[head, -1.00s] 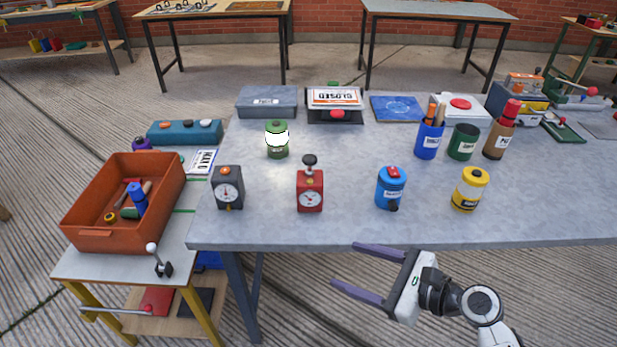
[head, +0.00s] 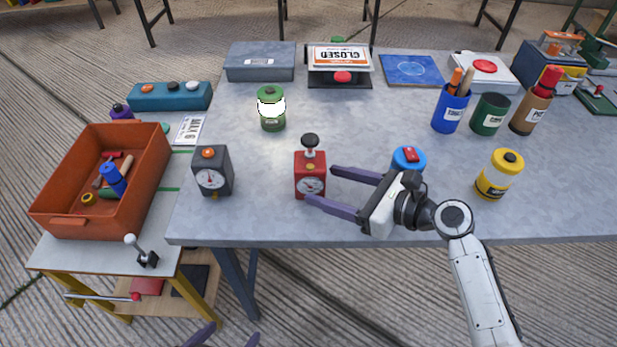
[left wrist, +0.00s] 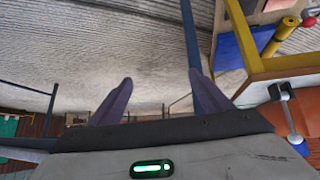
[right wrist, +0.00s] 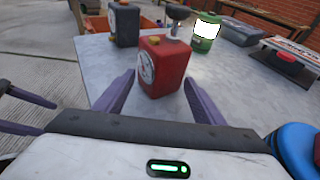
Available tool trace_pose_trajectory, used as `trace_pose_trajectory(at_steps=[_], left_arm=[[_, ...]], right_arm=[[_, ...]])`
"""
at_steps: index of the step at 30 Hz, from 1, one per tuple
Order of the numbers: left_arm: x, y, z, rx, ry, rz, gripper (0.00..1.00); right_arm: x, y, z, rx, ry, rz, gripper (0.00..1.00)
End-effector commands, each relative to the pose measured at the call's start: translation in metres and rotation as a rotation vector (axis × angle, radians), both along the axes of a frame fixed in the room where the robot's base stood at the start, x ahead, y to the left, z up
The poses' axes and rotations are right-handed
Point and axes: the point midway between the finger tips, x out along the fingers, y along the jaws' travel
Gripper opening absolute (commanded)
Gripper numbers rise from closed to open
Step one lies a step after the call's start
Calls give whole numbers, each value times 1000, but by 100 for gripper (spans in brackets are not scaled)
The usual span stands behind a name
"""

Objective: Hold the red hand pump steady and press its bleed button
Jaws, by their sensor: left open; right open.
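The red hand pump (head: 310,176) stands upright near the front edge of the grey table, with a black knob on top and a round white gauge on its front. It also shows in the right wrist view (right wrist: 168,66), where a small light spot is on its top; I cannot tell if this is the bleed button. My right gripper (head: 320,184) is open, its fingertips at the pump's right side in the head view; I cannot tell if they touch. My left gripper (head: 231,335) is open and empty, low in front of the table; its fingers show in the left wrist view (left wrist: 160,84).
A dark grey gauge box (head: 212,172) stands left of the pump. A green-and-white canister (head: 271,108) is behind it. A blue canister (head: 408,158) is partly hidden by my right gripper; a yellow one (head: 499,175) stands farther right. An orange bin (head: 58,212) is on the side table.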

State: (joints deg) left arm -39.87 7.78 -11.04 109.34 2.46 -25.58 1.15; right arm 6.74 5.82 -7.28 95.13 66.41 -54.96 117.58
Motion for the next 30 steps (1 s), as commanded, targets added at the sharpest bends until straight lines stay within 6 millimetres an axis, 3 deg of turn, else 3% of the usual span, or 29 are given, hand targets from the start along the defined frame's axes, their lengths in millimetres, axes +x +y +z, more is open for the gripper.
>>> trace_pose_trajectory(at_steps=[1, 3, 9, 23, 30], left_arm=[[1, -1, -8, -1, -4, -3, 72], [3, -2, 2, -2, -7, -4, 72], [9, -3, 9, -5, -25, -4, 72], [13, -3, 10, -5, -31, -2, 72], [10, -1, 8, -4, -24, -1, 72]], right_arm=[[5, 6, -6, 1, -4, 1, 63], [9, 14, -3, 2, 1, 1, 63], [20, 30, -11, 1, 1, 2, 63], [24, 36, -14, -1, 0, 1, 63], [24, 36, -13, 0, -1, 1, 26]])
